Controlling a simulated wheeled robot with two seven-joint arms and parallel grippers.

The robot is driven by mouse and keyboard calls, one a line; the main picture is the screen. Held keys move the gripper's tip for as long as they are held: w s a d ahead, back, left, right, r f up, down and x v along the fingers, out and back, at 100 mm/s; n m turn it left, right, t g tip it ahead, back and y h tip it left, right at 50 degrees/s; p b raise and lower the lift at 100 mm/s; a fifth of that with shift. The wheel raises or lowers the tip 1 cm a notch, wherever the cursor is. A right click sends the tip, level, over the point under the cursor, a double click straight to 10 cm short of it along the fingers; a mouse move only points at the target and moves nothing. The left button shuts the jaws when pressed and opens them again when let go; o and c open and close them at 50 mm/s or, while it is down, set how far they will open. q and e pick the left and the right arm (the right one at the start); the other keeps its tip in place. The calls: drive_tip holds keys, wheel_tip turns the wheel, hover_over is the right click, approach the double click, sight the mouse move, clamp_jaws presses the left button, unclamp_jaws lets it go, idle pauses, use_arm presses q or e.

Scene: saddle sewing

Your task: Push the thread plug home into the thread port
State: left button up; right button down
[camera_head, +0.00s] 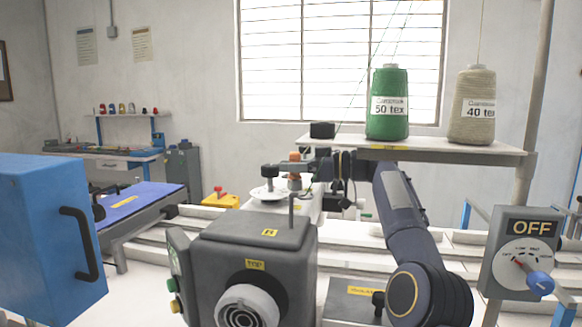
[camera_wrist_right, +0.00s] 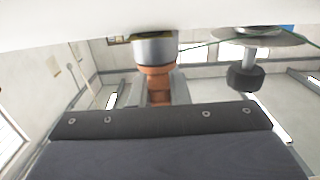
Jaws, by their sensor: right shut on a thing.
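My right gripper (camera_head: 303,168) reaches in from the lower right to the sewing head in the middle of the head view. It is shut on an orange plug (camera_wrist_right: 156,88), which shows between its grey fingers in the right wrist view. The plug also shows as a small orange piece (camera_head: 294,157) in the head view. Directly above it in the wrist view is a metal cylinder (camera_wrist_right: 154,50), seemingly the thread port, under a white surface. Plug and cylinder appear in line and touching; how deep the plug sits cannot be told. My left gripper is not in view.
A black knob (camera_wrist_right: 246,78) on a disc hangs beside the plug. A green cone (camera_head: 388,112) and a beige cone (camera_head: 472,115) stand on a shelf (camera_head: 430,152). A grey machine housing (camera_head: 255,250) is in front; a switch box (camera_head: 513,225) reads OFF.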

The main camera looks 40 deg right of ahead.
drive_tip(key=shift+f, duration=0.25)
drive_tip(key=c, duration=1.3)
unclamp_jaws()
drive_tip(key=v, duration=0.7)
drive_tip(key=shift+s+d, duration=0.25)
drive_tip(key=shift+s, duration=0.1)
